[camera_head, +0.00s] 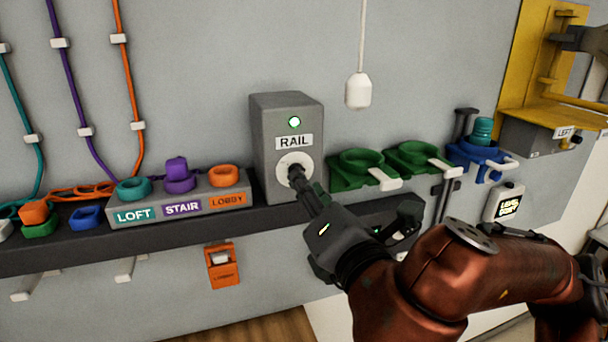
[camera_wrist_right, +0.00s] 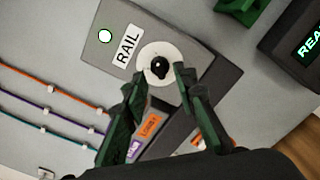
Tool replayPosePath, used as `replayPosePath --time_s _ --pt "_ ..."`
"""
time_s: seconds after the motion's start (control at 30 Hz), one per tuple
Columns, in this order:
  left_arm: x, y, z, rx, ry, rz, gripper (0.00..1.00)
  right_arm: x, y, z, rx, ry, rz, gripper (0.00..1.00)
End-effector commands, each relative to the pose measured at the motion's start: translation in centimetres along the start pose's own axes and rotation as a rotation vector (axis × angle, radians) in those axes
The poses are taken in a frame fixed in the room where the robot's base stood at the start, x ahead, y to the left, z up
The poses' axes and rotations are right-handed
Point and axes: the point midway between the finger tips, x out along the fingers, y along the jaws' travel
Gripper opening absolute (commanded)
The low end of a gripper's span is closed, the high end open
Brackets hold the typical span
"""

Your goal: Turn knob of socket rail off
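The grey socket rail box (camera_head: 262,140), labelled RAIL, stands on the dark shelf against the wall. A small round light (camera_head: 294,122) on its face glows white with a green rim. The box's black knob sits in a white round plate (camera_head: 287,163). In the right wrist view the knob (camera_wrist_right: 159,68) shows at the plate's centre. My right gripper (camera_wrist_right: 159,78) is open, its two green-black fingers spread to either side of the knob. I cannot tell whether they touch it. In the head view the gripper (camera_head: 299,180) hides most of the knob. My left gripper is not in view.
A grey panel (camera_head: 190,207) labelled LOFT, STAIR and LOBBY stands left of the box. Green holders (camera_head: 350,172) are on the wall to the right, with a blue holder (camera_head: 470,155) farther right. A white pull (camera_head: 358,92) hangs on a cord above.

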Motion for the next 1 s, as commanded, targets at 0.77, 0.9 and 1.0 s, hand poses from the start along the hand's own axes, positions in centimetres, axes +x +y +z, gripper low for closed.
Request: replayPosePath --time_s 0.77,0.9,1.0 --pt "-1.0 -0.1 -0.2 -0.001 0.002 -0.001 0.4 3.2 0.0 -0.1 -0.001 0.003 0.001 0.13" --pt "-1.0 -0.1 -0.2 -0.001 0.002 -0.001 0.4 3.2 0.0 -0.1 -0.001 0.003 0.001 0.03" --pt "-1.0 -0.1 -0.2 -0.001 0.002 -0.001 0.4 3.2 0.0 -0.1 -0.002 0.003 0.0 0.0"
